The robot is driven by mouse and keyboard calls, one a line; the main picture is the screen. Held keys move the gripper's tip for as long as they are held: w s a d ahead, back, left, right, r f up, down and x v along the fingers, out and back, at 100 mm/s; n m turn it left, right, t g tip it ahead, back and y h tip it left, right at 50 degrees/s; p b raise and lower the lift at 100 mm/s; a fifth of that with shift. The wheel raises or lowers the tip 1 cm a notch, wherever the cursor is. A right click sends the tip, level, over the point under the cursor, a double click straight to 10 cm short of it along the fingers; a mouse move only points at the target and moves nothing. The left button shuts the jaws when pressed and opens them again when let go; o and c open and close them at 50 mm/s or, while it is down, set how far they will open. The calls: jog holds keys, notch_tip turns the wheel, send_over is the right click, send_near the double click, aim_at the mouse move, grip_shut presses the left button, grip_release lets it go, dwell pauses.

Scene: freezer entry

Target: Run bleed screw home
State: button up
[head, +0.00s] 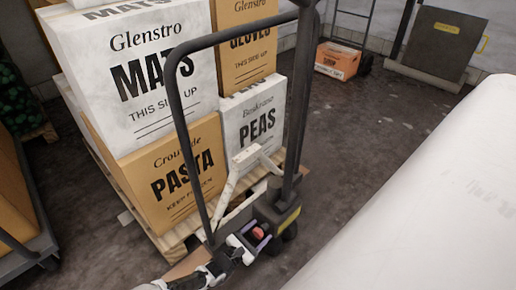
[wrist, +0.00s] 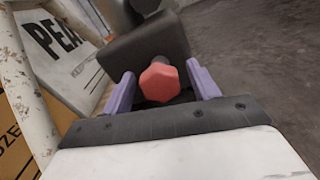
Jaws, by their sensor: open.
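The bleed screw has a red faceted head (wrist: 159,83) on a short dark stem. It stands out from the dark block (wrist: 146,48) of the pallet jack and also shows as a small red spot in the head view (head: 258,233). My gripper (wrist: 161,80) is open, with one purple finger on each side of the red head. A gap shows between each finger and the head, at least on the left. In the head view my gripper (head: 256,240) is at the base of the jack's black handle (head: 178,110).
Stacked cartons, with the PASTA box (head: 175,172) and PEAS box (head: 252,120) low down, stand on a wooden pallet (head: 165,240) behind the jack. A large white surface (head: 430,200) fills the right. Dark floor (head: 345,130) lies clear between. An orange crate (head: 338,60) is farther back.

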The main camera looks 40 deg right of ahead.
jog(key=c, duration=1)
